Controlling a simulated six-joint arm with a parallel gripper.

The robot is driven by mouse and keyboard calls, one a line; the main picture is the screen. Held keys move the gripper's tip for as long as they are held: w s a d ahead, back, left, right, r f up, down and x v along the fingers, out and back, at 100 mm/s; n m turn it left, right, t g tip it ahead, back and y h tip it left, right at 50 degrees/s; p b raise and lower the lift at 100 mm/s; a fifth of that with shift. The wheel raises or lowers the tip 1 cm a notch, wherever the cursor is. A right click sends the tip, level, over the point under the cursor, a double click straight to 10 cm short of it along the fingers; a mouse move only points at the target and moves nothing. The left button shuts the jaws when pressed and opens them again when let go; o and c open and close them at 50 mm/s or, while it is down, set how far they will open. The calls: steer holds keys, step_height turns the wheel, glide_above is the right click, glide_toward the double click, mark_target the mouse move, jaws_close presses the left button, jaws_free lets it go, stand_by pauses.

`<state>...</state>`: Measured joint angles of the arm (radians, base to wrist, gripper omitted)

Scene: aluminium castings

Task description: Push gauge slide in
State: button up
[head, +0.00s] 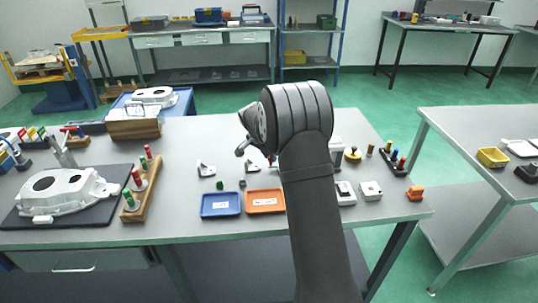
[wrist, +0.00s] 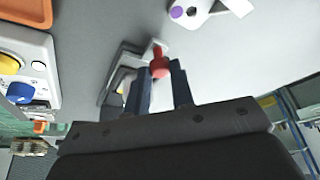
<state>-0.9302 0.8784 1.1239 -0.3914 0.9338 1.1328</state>
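In the wrist view a grey gauge-like device (wrist: 118,82) with a pale plate and a red knob (wrist: 160,66) lies on the table. I take it to be the gauge with its slide, but cannot tell how far in the slide sits. My gripper (wrist: 161,70) points at it. Its two dark fingers stand apart, with the red knob between or just beyond their tips. I cannot tell whether they touch it. In the head view my own arm hides the gripper and most of the device.
A blue tray (head: 221,215) and an orange tray (head: 265,212) lie at the table's front. White brackets (head: 206,169) lie behind them. Boxes with buttons (head: 370,190) and an orange block (head: 415,193) are to the right. A casting (head: 60,192) rests on a dark mat at left.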

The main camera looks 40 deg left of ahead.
jaws_close()
steer(key=w+d, duration=0.7)
steer(key=shift+w+d+r, duration=0.1)
steer(key=shift+w+d, duration=0.1)
steer(key=o, duration=0.7)
jaws_free()
steer(key=shift+r, duration=0.15)
steer(key=v, duration=1.7)
